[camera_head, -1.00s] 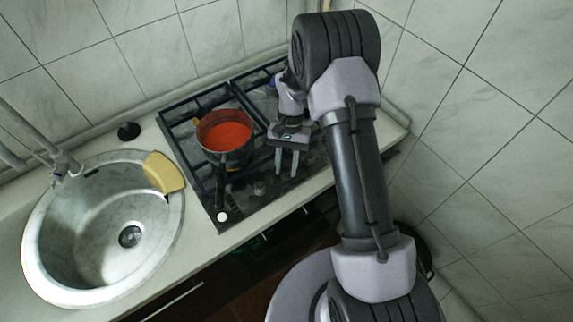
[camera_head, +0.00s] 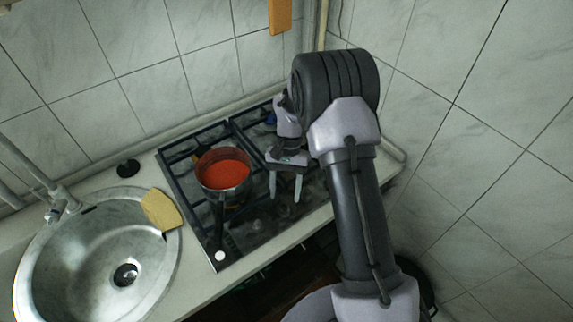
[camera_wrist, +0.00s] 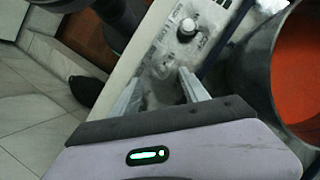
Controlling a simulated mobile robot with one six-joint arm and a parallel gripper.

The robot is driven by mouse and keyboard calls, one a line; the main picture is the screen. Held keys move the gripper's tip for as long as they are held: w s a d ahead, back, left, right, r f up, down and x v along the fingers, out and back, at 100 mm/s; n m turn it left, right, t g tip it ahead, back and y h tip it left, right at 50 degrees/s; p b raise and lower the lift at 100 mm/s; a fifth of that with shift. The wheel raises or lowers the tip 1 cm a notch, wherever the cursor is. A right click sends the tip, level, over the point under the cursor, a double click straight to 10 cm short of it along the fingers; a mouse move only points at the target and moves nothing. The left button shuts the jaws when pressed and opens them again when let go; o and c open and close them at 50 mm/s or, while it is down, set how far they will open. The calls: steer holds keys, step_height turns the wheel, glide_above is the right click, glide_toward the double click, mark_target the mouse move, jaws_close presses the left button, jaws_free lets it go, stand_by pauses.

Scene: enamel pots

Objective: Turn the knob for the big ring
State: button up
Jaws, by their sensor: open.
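The gas hob (camera_head: 195,228) is set in the worktop, with dark grates over its rings. A metal pot (camera_head: 234,199) with red contents stands on its left side, its handle toward the front. My gripper (camera_head: 284,200) is open and empty, pointing down over the front right of the hob. In the wrist view, my gripper (camera_wrist: 160,76) has a blurry knob (camera_wrist: 163,68) between or just beyond its fingertips; I cannot tell whether they touch. Another knob (camera_wrist: 186,28), pale with printed marks around it, lies farther along the panel. Which knob serves the big ring is not clear.
The pot's dark side (camera_wrist: 257,75) is close to the right of my gripper in the wrist view. A steel sink (camera_head: 80,255) with a yellow cloth or sponge (camera_head: 160,210) on its rim lies left of the hob. Tiled walls stand behind and right.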

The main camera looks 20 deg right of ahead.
steer(key=p+v, duration=0.3)
steer(key=v, duration=1)
steer(key=s+a+r+t+b, duration=0.5)
steer(key=s+r+b, duration=0.3)
steer(key=s+r, duration=0.35)
steer(key=s+a+f+t+b, duration=0.1)
steer(key=s+f+t+b, duration=0.1)
steer(key=s, duration=0.5)
steer(key=s+a+f+n+t+b, duration=0.1)
steer(key=s+t+b, duration=0.1)
steer(key=s, duration=0.5)
steer(key=shift+f+t, duration=0.35)
steer(key=shift+t, duration=0.05)
